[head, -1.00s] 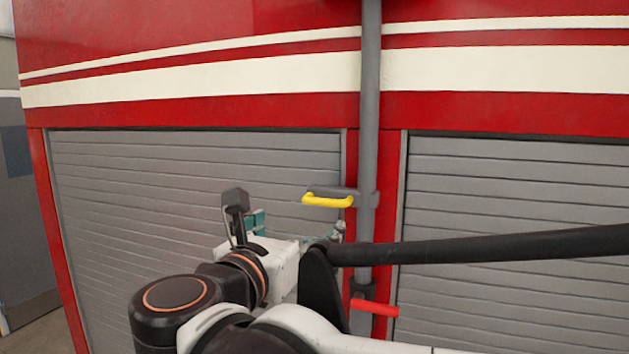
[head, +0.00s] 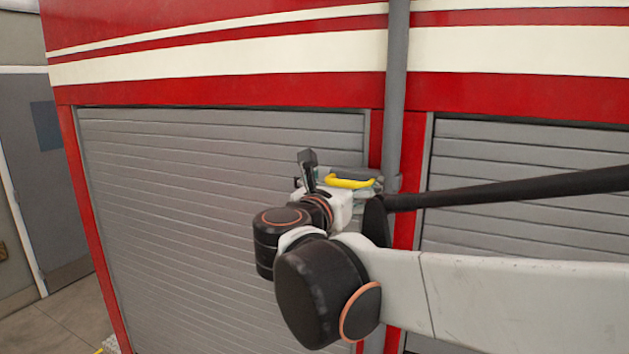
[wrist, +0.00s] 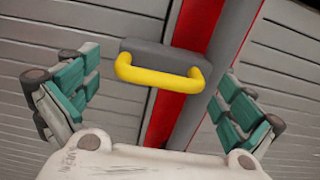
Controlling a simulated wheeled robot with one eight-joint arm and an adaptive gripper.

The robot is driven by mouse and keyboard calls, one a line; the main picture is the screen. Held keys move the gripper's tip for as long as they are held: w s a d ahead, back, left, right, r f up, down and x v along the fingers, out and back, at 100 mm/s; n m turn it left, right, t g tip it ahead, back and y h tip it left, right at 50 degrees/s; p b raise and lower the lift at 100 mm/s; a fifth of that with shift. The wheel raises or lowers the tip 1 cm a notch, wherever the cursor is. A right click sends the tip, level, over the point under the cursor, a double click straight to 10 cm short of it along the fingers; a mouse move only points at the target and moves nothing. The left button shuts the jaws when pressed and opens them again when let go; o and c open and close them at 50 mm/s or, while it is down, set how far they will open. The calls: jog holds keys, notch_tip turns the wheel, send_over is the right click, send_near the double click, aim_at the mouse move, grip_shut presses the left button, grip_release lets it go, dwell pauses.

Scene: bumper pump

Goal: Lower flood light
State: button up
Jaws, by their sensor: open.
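A yellow handle (head: 349,183) sits on a grey bracket joined to a vertical grey pole (head: 396,100) on the red truck side. In the wrist view the yellow handle (wrist: 160,80) is a U-shaped bar on the grey bracket (wrist: 160,54). My gripper (wrist: 160,100) is open, with its teal-padded fingers apart on the left and right. The handle lies between and just ahead of them, and neither finger touches it. In the head view my wrist hides most of the fingers. No flood light head shows; the pole runs out of the top of the picture.
Grey roller shutters (head: 220,200) lie left and right of the pole, framed by red truck panels. A black bar (head: 510,187) crosses from the pole to the right edge. A grey door (head: 50,170) stands at far left, with bare floor before it.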

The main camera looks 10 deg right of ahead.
jog(key=shift+w+d, duration=0.3)
jog(key=shift+w, duration=0.05)
jog(key=c, duration=1.5)
notch_tip(320, 180, down, 15)
jog(key=b, duration=0.9)
jog(key=shift+s+r+b, duration=0.15)
jog(key=shift+r+b, duration=0.05)
jog(key=shift+b, duration=0.2)
jog(key=o, duration=1.5)
